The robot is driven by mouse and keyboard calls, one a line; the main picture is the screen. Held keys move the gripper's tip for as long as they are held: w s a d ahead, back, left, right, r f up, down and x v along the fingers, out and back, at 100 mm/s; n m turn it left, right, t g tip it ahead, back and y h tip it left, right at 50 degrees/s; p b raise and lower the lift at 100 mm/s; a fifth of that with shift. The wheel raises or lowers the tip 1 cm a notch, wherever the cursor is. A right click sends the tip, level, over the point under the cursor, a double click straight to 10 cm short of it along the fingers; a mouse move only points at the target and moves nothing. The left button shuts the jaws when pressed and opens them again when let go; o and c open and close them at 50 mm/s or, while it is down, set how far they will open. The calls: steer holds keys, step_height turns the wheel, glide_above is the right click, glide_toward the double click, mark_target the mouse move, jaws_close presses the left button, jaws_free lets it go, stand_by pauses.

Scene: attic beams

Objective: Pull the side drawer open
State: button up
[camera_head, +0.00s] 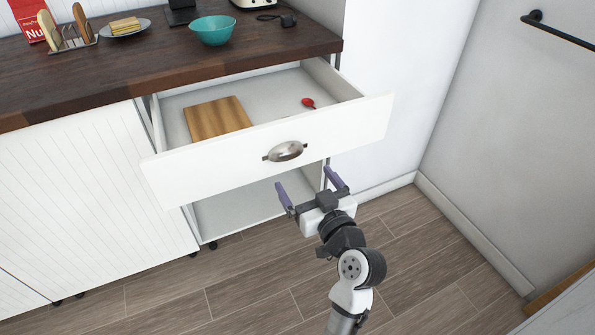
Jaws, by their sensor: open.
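The drawer (350,126) is a white drawer under the dark wooden countertop. It stands pulled out, with its inside showing. Its metal cup handle (285,151) is at the middle of the front panel. A wooden board (217,117) and a small red item (308,102) lie inside it. My gripper (306,182) is open and empty, with its two purple-tipped fingers spread apart. In the picture it is just below the drawer front, below and right of the handle. The fingers look apart from the handle.
On the countertop (130,75) are a teal bowl (212,30), a plate with sliced food (125,27) and a rack (68,42). An open lower compartment (245,210) is below the drawer. White walls stand right, with a dark rail (560,33). The floor (220,290) in front looks clear.

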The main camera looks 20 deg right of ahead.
steer(key=s+b, duration=0.1)
steer(key=s, duration=0.6)
steer(key=shift+d, duration=0.1)
